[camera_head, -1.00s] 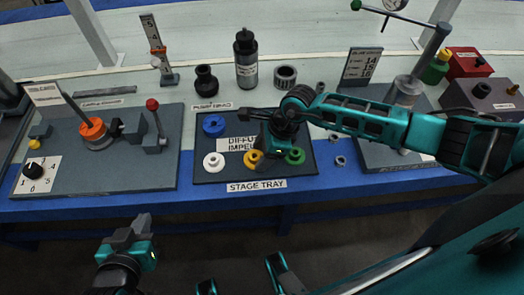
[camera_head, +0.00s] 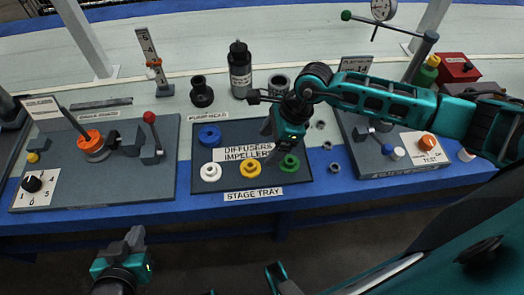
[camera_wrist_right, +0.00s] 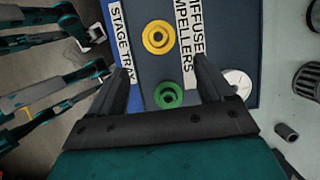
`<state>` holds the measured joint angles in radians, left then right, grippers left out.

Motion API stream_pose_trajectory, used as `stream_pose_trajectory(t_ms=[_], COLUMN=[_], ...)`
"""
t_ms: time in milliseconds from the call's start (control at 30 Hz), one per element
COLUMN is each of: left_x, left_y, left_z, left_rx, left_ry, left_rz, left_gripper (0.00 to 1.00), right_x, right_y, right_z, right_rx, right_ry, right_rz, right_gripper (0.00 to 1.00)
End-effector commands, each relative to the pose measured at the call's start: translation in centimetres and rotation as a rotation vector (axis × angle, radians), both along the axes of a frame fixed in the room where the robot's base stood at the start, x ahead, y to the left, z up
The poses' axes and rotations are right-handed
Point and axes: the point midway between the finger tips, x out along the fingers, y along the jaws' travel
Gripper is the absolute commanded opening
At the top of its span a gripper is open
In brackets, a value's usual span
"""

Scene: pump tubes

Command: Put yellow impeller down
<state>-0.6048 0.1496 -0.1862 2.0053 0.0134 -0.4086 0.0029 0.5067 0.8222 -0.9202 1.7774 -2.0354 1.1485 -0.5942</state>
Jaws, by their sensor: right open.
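The yellow impeller (camera_head: 250,169) lies flat on the dark stage tray (camera_head: 190,187), between the white ring (camera_head: 210,172) and the green ring (camera_head: 289,163). In the right wrist view the yellow impeller (camera_wrist_right: 159,37) lies ahead of the fingertips, with the green ring (camera_wrist_right: 168,95) nearer. My right gripper (camera_head: 274,138) is open and empty above the tray, apart from the yellow impeller; its two spread fingers (camera_wrist_right: 163,75) show in the wrist view. My left gripper (camera_head: 135,238) hangs in front of the table, and its jaw opening is unclear.
A blue ring (camera_head: 209,136) lies at the tray's back left. A white round part (camera_wrist_right: 238,83) shows at the tray's edge in the wrist view.

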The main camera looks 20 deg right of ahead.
Motion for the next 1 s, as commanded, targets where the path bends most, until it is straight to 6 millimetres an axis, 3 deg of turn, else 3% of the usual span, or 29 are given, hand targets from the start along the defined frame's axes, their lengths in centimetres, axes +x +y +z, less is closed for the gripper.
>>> stream_pose_trajectory(t_ms=[100, 233, 333, 467, 600, 700, 800, 867, 967, 1000], left_x=[-0.2, -0.3, -0.4, -0.4, -0.4, -0.4, -0.4, -0.4, -0.3, -0.3], left_y=[0.0, 0.1, 0.1, 0.0, 0.0, 0.0, 0.0, 0.0, 0.0, 0.0], left_z=[0.1, 0.0, -0.1, -0.2, -0.2, -0.2, -0.1, -0.1, 0.0, 0.1], left_rx=[0.001, 0.001, 0.001, 0.0, -0.001, -0.001, -0.001, -0.002, -0.003, -0.003], left_ry=[0.002, 0.002, 0.005, 0.007, 0.008, 0.008, 0.008, 0.008, 0.005, 0.004], left_rz=[0.001, 0.001, 0.002, 0.003, 0.004, 0.004, 0.004, 0.004, 0.004, 0.004], left_gripper=[0.0, 0.0, 0.0, 0.0, 0.0, 0.0, 0.0, 0.0, 0.0, 0.0], right_x=[-0.2, -0.4, -0.9, -3.0, -4.5, -3.7, -1.9, -0.8, 0.2, 0.0], right_y=[-0.8, -1.1, 0.2, 6.1, 13.4, 15.4, 14.5, 12.9, 9.3, 7.8], right_z=[1.9, 3.0, 3.3, 4.3, 8.6, 12.2, 13.9, 13.8, 11.2, 9.5], right_rx=[-0.001, 0.001, 0.062, 0.346, 0.839, 1.178, 1.474, 1.629, 1.837, 1.9], right_ry=[-0.001, 0.001, 0.02, 0.12, 0.344, 0.546, 0.769, 0.909, 1.15, 1.248], right_rz=[0.001, 0.0, -0.013, -0.105, -0.365, -0.631, -0.95, -1.165, -1.559, -1.727], right_gripper=[0.81, 0.81, 0.81, 0.81, 0.81, 0.81, 0.81, 0.81, 0.81, 0.81])
